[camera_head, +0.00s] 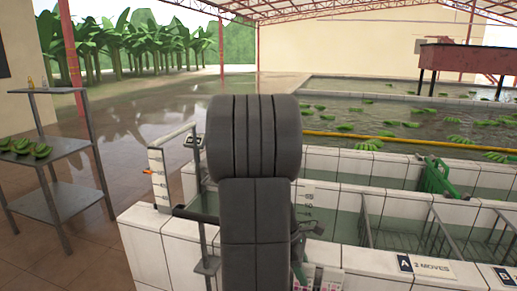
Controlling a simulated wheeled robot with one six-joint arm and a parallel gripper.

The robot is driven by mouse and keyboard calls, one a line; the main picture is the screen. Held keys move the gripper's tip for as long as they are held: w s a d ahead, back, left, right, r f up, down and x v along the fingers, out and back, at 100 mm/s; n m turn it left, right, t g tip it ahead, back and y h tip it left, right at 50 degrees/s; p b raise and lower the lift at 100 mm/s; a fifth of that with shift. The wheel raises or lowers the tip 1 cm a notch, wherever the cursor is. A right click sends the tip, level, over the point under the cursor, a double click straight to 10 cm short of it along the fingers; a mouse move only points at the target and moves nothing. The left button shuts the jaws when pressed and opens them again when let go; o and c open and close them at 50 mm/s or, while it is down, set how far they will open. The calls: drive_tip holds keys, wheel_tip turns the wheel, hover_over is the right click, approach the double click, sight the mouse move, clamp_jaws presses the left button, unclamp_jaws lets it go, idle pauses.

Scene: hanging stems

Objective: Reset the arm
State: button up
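My arm (255,140) stands upright in the middle of the view, its dark grey links close to the camera. They cover part of the tiled basin behind. I cannot make out my gripper or its fingers, so I cannot tell whether it holds anything. Small dark parts (307,232) show just right of the arm, too hidden to identify.
A white tiled basin (160,252) with water and wire dividers lies ahead and right, marked "A 2 MOVES" (424,267). A green item (437,178) sits on its wall. Green bananas (368,145) float in a farther pool. A metal shelf (62,202) with green bananas (26,147) stands left. Wet floor (150,110) lies open behind.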

drive_tip(key=shift+x, duration=0.85)
drive_tip(key=shift+r, duration=0.25)
drive_tip(key=v, duration=1.3)
drive_tip(key=shift+a+p, duration=0.1)
drive_tip(key=shift+p, duration=0.3)
drive_tip(key=x, duration=1.3)
wheel_tip(320, 180, up, 15)
drive_tip(key=p, duration=1.2)
drive_tip(key=shift+f, duration=0.2)
